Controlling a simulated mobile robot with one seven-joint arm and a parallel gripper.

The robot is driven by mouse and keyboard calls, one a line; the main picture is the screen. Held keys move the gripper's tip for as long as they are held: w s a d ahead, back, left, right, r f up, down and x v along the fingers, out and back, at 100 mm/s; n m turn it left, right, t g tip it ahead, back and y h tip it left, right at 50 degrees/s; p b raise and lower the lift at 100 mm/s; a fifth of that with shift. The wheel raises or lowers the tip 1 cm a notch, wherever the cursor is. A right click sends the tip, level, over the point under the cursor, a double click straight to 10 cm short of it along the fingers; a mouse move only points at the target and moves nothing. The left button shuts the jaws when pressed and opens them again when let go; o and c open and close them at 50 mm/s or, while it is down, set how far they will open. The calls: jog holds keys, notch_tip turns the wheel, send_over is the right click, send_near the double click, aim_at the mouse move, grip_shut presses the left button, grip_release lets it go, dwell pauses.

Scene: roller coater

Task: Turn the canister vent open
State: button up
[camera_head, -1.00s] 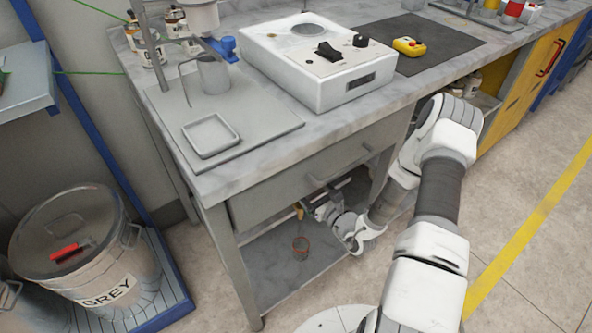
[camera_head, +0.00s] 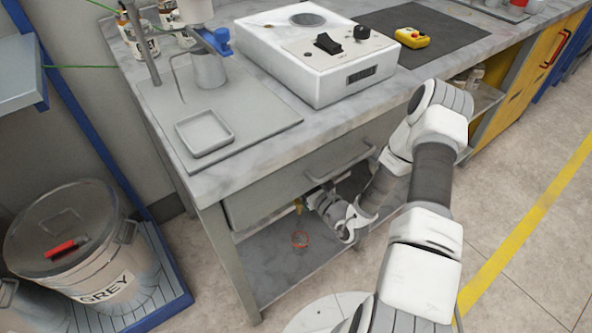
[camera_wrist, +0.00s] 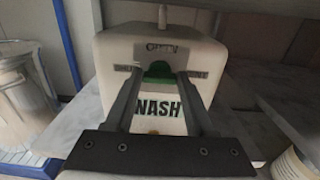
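The canister (camera_wrist: 210,55) is a pale, boxy container in the middle of the wrist view, with dark letters reading "NASH", perhaps partly covered by a finger. A green part (camera_wrist: 158,70), apparently the vent, sits on its face below small lettering too blurred to read fully. My gripper (camera_wrist: 160,76) points at it with its two dark fingers apart, one on each side of the green part. I cannot tell whether they touch it. In the head view my gripper (camera_head: 310,204) is under the bench drawer, and the canister is hidden there.
The bench drawer (camera_head: 290,182) is close above my wrist. A bench leg (camera_head: 232,262) stands to the left. A grey-labelled bin (camera_head: 75,250) stands on the floor farther left.

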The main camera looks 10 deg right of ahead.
grip_shut()
jog(key=shift+d+f+m+p, duration=0.1)
jog(key=shift+m+p, duration=2.05)
jog(key=shift+m, duration=2.3)
jog(key=shift+d+f+m+p, duration=0.1)
jog(key=shift+m+p, duration=2.05)
jog(key=shift+m, duration=2.3)
jog(key=shift+a, duration=0.1)
jog(key=o, duration=0.6)
grip_release()
